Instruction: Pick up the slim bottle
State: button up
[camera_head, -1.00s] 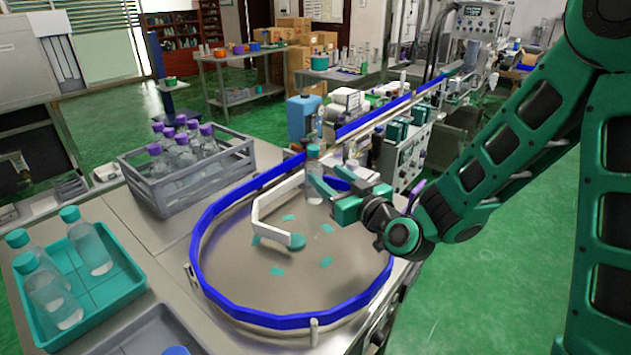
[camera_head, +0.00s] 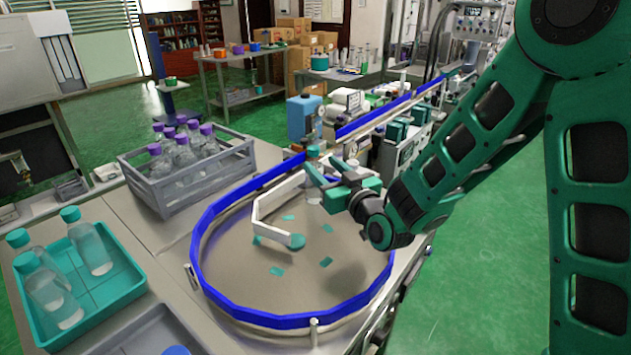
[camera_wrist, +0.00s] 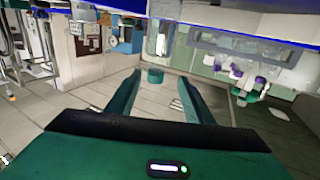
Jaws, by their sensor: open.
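The slim bottle (camera_head: 313,152), clear with a teal cap, stands at the far side of the round turntable (camera_head: 330,290) with a blue rim. My gripper (camera_head: 326,168) is open and empty, close beside the bottle in the head view and partly covering its body. In the wrist view, which looks upside down, the bottle (camera_wrist: 160,40) appears beyond my open fingers (camera_wrist: 159,78), with its teal cap in line with the gap between the fingertips. I cannot tell whether the fingers touch it.
A white curved guide (camera_head: 262,208) and small teal pieces are on the turntable. A grey crate (camera_head: 190,192) of purple-capped bottles stands left of it. A teal tray (camera_head: 110,300) with teal-capped bottles is at the front left. A blue-edged conveyor (camera_head: 385,115) runs back right.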

aim_at(317, 157)
jog(key=shift+d+x, duration=0.15)
jog(key=shift+x, duration=1.6)
jog(key=shift+d+x, duration=0.2)
jog(key=shift+x, duration=1.55)
jog(key=shift+w+r, duration=0.1)
grip_shut()
